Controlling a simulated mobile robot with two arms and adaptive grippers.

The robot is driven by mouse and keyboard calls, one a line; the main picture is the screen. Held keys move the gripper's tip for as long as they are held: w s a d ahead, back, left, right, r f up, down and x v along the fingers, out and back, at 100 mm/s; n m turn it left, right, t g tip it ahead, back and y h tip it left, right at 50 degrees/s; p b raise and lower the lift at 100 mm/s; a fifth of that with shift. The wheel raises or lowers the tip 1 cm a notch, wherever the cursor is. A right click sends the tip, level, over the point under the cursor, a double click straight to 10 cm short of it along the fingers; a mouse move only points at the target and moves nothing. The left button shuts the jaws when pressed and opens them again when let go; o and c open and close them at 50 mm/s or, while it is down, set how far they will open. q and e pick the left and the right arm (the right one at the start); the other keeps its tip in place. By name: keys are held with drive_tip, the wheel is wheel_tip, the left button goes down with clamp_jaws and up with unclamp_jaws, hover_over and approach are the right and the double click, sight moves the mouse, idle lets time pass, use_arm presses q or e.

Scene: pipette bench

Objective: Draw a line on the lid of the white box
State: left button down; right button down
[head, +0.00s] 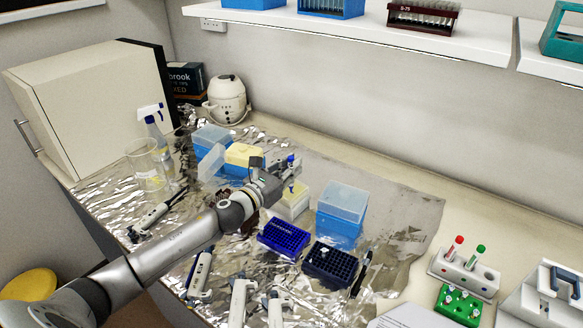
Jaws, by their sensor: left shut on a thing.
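My left gripper (287,172) reaches over the middle of the bench from the left. It is shut on a blue marker (291,160), which stands roughly upright in the fingers. The white box (291,207), with a pale yellowish lid, stands just below the gripper. The marker's lower end is over the lid; I cannot tell whether it touches. The arm and gripper hide part of the box, and any line on the lid is too small to make out. My right gripper is out of view.
A blue box with a clear lid (342,214) stands right of the white box. Blue (284,238) and dark (330,263) racks sit in front. Several pipettes lie at the near edge. Bare foil lies at right (405,225).

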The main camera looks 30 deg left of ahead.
use_arm(q)
drive_tip(key=shift+w+a+f, duration=0.1)
drive_tip(key=shift+a, duration=0.2)
idle(0.5)
idle(0.9)
drive_tip(key=shift+r, duration=0.3)
wheel_tip(320, 180, up, 5)
drive_tip(key=p, duration=0.5)
drive_tip(key=shift+f, duration=0.1)
